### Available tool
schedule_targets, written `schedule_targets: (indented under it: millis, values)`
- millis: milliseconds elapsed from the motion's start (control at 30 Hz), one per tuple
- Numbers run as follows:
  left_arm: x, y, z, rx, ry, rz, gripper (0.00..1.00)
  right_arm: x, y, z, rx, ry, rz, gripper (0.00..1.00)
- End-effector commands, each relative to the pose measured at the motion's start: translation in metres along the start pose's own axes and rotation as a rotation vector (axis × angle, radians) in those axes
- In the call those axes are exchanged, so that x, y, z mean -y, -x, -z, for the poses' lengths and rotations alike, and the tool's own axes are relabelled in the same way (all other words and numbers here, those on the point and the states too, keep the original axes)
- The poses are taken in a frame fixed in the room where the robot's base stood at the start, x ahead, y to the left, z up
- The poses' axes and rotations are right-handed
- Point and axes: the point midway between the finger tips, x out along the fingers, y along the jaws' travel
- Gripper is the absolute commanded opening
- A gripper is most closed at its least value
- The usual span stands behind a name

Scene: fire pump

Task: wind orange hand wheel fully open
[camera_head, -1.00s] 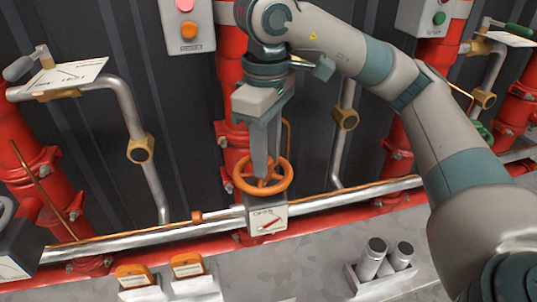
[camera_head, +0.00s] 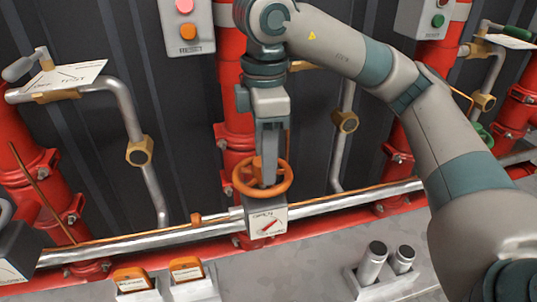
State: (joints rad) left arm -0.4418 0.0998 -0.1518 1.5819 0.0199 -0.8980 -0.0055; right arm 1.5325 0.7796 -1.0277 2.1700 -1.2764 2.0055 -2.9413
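The orange hand wheel (camera_head: 282,182) lies flat above a small white indicator box (camera_head: 267,224) on the horizontal silver pipe. The box carries a dial with a red pointer; some lettering above it looks like "OPEN". My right gripper (camera_head: 267,180) points down from above with its fingertips at the wheel's hub and inside the rim. From this side I cannot tell how far apart the fingers are or whether they grip the wheel. My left gripper is not in view.
Red vertical pipes (camera_head: 236,160) stand behind the wheel. A silver pipe (camera_head: 330,204) runs across. Orange-topped blocks (camera_head: 187,268) and two silver cylinders (camera_head: 373,262) sit on the grey ledge in front. Button boxes (camera_head: 188,30) hang above.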

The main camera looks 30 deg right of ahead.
Motion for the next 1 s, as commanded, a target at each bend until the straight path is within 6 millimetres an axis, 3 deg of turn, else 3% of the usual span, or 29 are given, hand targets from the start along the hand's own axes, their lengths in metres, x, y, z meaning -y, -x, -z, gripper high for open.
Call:
schedule_targets:
  millis: [433,1000]
  values:
    - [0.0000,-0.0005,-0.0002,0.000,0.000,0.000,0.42,-0.0036,0.0021,-0.0003,-0.001,-0.073,-0.004,0.43]
    - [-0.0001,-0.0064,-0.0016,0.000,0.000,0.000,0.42,-0.0029,0.0037,0.0032,-0.005,-0.649,-0.007,0.43]
